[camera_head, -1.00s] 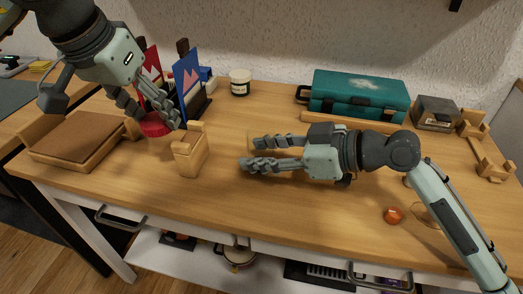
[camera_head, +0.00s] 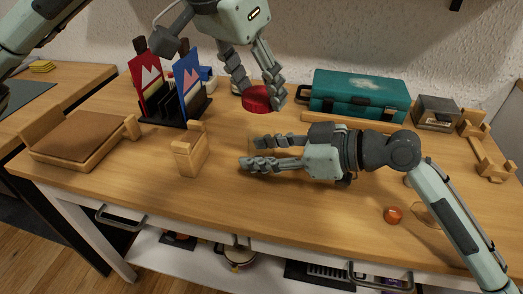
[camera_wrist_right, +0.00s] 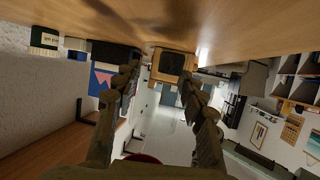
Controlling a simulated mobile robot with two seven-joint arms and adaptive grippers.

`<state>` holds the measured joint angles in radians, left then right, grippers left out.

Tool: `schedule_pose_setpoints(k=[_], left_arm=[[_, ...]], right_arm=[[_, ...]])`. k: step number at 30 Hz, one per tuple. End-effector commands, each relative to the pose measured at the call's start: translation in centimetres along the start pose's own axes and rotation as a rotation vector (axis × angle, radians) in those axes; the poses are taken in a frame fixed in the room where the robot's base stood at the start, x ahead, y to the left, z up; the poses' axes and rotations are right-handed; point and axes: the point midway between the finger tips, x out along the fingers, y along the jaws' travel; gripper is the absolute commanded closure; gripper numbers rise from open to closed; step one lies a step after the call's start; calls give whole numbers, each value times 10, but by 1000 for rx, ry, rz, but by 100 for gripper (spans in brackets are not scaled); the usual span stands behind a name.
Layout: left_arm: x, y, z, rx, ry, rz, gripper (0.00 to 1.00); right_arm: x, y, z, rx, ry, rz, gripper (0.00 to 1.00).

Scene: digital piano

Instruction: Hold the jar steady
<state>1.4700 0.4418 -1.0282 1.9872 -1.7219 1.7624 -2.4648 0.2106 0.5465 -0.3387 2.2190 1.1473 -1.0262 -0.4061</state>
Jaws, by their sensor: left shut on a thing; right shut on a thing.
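My left gripper (camera_head: 262,98) is shut on a round red lid (camera_head: 256,97), held above the table behind my right gripper. My right gripper (camera_head: 250,152) lies low over the middle of the table with its fingers pointing left. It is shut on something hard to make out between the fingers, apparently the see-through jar. In the right wrist view both fingers (camera_wrist_right: 164,105) show, and a bit of red (camera_wrist_right: 143,158) shows at the bottom edge. A small pale jar (camera_head: 236,88) at the back is mostly hidden by my left fingers.
A wooden block stand (camera_head: 188,152) is left of my right gripper. A wooden tray (camera_head: 78,142) and a black rack (camera_head: 180,112) with red and blue cards stand further left. A teal case (camera_head: 360,93) is at the back. An orange ball (camera_head: 393,215) lies at the front right.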

Motion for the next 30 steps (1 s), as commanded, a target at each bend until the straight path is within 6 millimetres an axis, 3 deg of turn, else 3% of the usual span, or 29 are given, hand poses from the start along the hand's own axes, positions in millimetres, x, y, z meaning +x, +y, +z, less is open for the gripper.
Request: schedule_pose_setpoints(k=[7,18,30], left_arm=[[8,0,4,0,-1,1,61],[36,0,15,0,-1,1,61],[35,-1,16,-1,4,-1,61]], right_arm=[[0,0,-1,0,1,0,100],[0,0,-1,0,1,0,100],[0,0,0,0,1,0,100]])
